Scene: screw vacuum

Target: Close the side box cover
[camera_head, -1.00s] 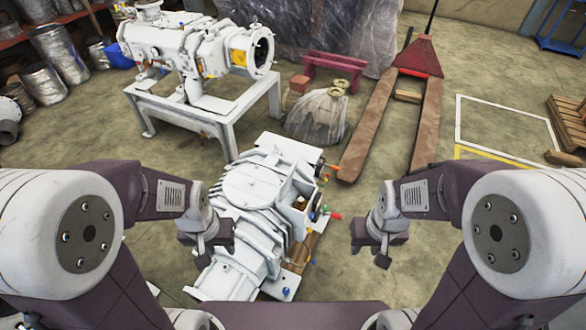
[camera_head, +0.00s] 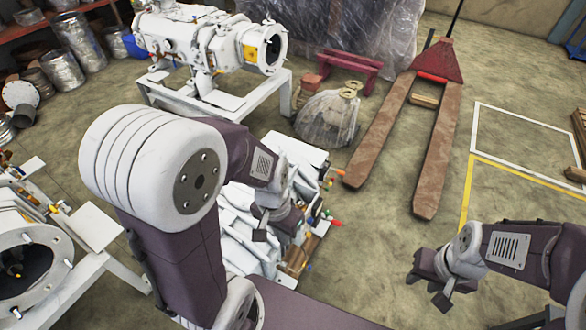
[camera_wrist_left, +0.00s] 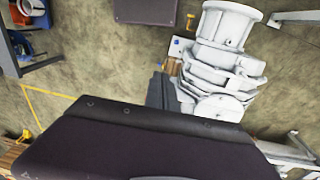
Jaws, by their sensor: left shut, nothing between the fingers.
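The white screw vacuum machine (camera_head: 238,205) lies low in the centre of the head view, largely hidden behind my left arm. Its side box is on the right flank, near small coloured knobs (camera_head: 334,222); I cannot make out the cover or how far open it is. My left gripper (camera_head: 262,232) is shut and empty, in front of the machine in this view; I cannot tell whether it touches it. In the left wrist view the machine (camera_wrist_left: 222,70) shows at upper right, above a large dark surface. My right gripper (camera_head: 442,298) is over bare floor at lower right, its jaws unclear.
A second white machine (camera_head: 205,42) stands on a white frame (camera_head: 270,105) behind. A pallet jack (camera_head: 440,130) stands at the back right. Another white machine on a stand (camera_head: 95,235) is at the left edge.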

